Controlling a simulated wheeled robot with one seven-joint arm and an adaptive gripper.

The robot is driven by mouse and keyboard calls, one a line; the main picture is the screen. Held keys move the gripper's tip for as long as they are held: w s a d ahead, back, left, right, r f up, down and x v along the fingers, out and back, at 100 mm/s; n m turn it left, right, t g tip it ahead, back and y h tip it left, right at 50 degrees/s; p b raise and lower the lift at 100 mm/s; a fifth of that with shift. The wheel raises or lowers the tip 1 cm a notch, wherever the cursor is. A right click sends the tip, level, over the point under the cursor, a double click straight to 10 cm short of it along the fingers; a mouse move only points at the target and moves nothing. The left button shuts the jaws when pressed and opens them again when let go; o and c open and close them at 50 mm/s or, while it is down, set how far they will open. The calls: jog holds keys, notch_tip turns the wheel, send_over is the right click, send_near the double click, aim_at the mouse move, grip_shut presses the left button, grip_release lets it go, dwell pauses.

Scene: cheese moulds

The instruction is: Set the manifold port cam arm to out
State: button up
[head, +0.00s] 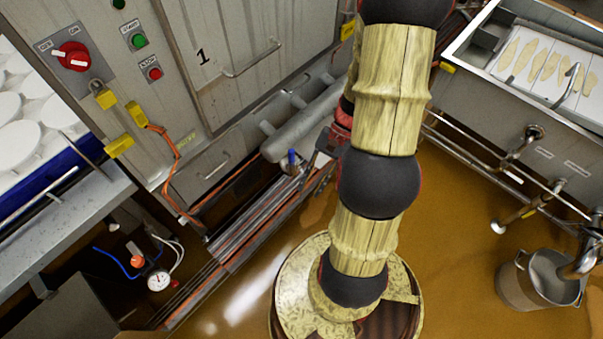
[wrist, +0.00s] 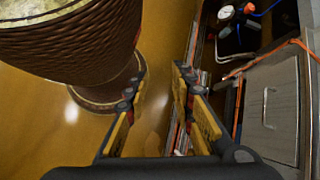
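A grey manifold pipe (head: 312,118) with short stubs runs along the foot of the cabinet in the head view. A small blue-tipped upright part (head: 292,158) stands just below it, close to the rails. I cannot make out a cam arm or tell its position; my own arm covers part of this area. In the wrist view my gripper (wrist: 160,88) is open, its two yellow and dark fingers apart. Nothing is between them; floor and part of the rails show beyond. In the head view I cannot clearly pick out the fingers.
The cabinet (head: 225,75) has a red switch (head: 73,56), yellow padlock (head: 104,96) and buttons. A pressure gauge (head: 158,280) with hoses sits low at left. Metal rails (head: 240,228) run along the floor. A steel sink and a bucket (head: 530,280) stand at right.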

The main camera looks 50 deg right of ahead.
notch_tip(320, 180, down, 11)
jog(key=d+m+t+y, duration=0.1)
jog(key=m+t+y, duration=0.3)
jog(key=m, duration=0.2)
jog(key=m+t+h+b, duration=0.1)
jog(key=m+t+h, duration=0.6)
jog(key=m+t, duration=0.65)
send_near(303, 173)
jog(key=w+f, duration=0.2)
jog(key=w, duration=0.1)
jog(key=shift+t, duration=0.45)
jog(key=shift+a+b+x, duration=0.15)
jog(key=shift+b+x, duration=0.2)
jog(key=shift+x, duration=1.4)
jog(key=shift+a+b+x, duration=0.2)
jog(key=shift+b+x, duration=0.15)
jog(key=shift+x, duration=1.4)
jog(key=shift+s+r, duration=0.1)
jog(key=shift+r, duration=0.1)
jog(key=shift+c, duration=1.1)
jog(key=c, duration=0.4)
jog(key=shift+a, duration=0.1)
grip_shut()
